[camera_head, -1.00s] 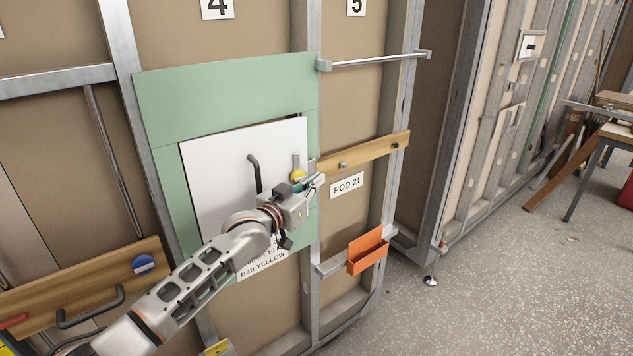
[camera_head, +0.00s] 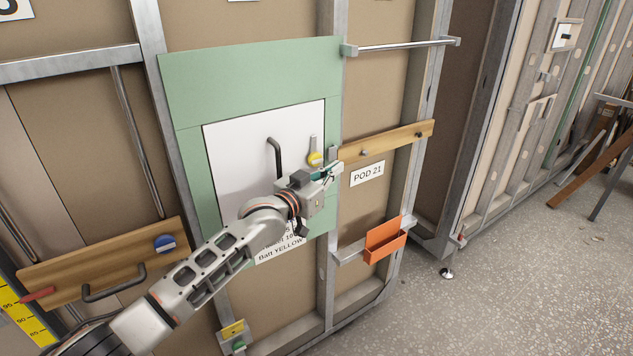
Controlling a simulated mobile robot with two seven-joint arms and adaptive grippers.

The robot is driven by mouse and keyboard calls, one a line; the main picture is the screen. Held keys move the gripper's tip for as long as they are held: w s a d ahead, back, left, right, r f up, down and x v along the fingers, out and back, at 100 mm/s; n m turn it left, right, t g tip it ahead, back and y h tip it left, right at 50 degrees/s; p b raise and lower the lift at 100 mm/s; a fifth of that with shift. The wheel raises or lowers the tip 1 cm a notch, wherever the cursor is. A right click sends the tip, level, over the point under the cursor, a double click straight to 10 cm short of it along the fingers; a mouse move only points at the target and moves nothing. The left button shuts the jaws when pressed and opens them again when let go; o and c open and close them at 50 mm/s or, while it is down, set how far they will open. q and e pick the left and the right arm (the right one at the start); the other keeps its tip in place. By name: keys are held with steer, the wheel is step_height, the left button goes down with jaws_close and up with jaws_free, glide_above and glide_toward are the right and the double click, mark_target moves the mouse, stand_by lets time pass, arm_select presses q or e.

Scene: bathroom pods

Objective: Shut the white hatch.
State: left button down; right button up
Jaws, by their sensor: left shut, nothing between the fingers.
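The white hatch (camera_head: 240,150) is a flat panel set in a green surround (camera_head: 250,80). It looks flush or nearly flush with the surround, with a thin dark line along its top edge; I cannot tell whether it is fully shut. My left gripper (camera_head: 337,168) is shut and empty, in front of the hatch's right edge, just right of and below the knob. My left arm hides the hatch's lower part. My right gripper is out of view.
A metal rail (camera_head: 400,46) and a wooden strip (camera_head: 390,143) lie right of the hatch. An orange bin (camera_head: 385,240) hangs lower right. A wooden board (camera_head: 110,265) with a blue knob and black handle is at left. The floor at right is largely clear.

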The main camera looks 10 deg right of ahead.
arm_select(q)
steer(key=v, duration=1.1)
steer(key=s+a+f+n+y, duration=0.15)
steer(key=s+a+f, duration=0.25)
steer(key=f, duration=0.4)
steer(key=s+a+f+n+t+y, duration=0.1)
steer(key=s+a+f+y, duration=0.1)
steer(key=s+a+f, duration=0.4)
steer(key=s+a+f+n+y, duration=0.2)
steer(key=a+f, duration=0.1)
steer(key=f, duration=0.6)
steer(key=s+a+f+g+y, duration=0.1)
steer(key=s+a+f+y, duration=0.1)
steer(key=s+a+f, duration=0.5)
steer(key=s+a+f+g+y, duration=0.1)
steer(key=s+a+f+y, duration=0.2)
steer(key=s+a+f, duration=0.4)
steer(key=s+a, duration=0.2)
steer(key=s, duration=0.3)
steer(key=shift+s+f, duration=0.2)
steer(key=shift+s, duration=0.2)
steer(key=shift+d, duration=0.1)
